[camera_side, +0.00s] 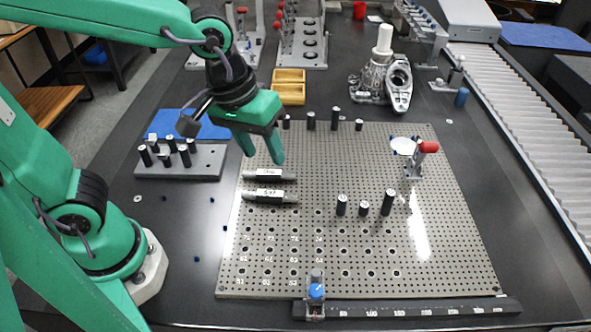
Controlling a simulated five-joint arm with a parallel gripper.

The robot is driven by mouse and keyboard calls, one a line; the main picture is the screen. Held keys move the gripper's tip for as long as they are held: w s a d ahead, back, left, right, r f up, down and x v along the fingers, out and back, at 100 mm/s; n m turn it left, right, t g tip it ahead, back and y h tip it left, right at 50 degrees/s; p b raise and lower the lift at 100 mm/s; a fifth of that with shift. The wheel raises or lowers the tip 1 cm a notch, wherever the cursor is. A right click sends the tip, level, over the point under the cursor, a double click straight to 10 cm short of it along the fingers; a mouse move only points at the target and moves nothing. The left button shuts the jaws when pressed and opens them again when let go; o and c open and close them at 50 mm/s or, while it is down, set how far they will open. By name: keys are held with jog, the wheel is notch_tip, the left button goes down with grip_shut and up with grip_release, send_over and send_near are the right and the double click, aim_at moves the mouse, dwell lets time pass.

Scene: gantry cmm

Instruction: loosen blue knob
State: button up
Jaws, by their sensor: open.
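The blue knob (316,291) sits on a small grey slider block (314,308) at the left part of a dark scale bar (420,308), along the front edge of the perforated plate. My gripper (262,158) is open and empty. It hangs above the plate's back left area, pointing down, well behind the knob and to its left. Nothing covers the knob in this view.
The perforated plate (330,250) carries two lying grey cylinders (270,196), several upright black pins (388,202) and a red-handled clamp (428,148). A pin block (180,163) stands left of the plate. A conveyor (530,110) runs along the right.

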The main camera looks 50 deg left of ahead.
jog(key=s+a+r+m+t, duration=0.1)
jog(key=s+a+r, duration=0.1)
jog(key=a, duration=0.5)
jog(key=shift+a+m+t, duration=0.15)
jog(key=shift+m+t, duration=0.15)
jog(key=shift+w, duration=0.1)
jog(key=d+f+m+g, duration=0.1)
jog(key=d+f+m, duration=0.2)
jog(key=d+m, duration=0.4)
jog(key=s+d+f+m+g, duration=0.1)
jog(key=d+f+m+g, duration=0.1)
jog(key=d+f+m, duration=0.2)
jog(key=s+d+f+m+g+y, duration=0.1)
jog(key=d+f+m, duration=0.2)
jog(key=d+m, duration=0.7)
jog(key=shift+s+d+f, duration=0.1)
jog(key=shift+d+f, duration=0.05)
jog(key=shift+d, duration=0.85)
jog(key=shift+s+d+f, duration=0.1)
jog(key=shift+d+f, duration=0.05)
jog(key=shift+d, duration=0.85)
jog(key=shift+f, duration=0.1)
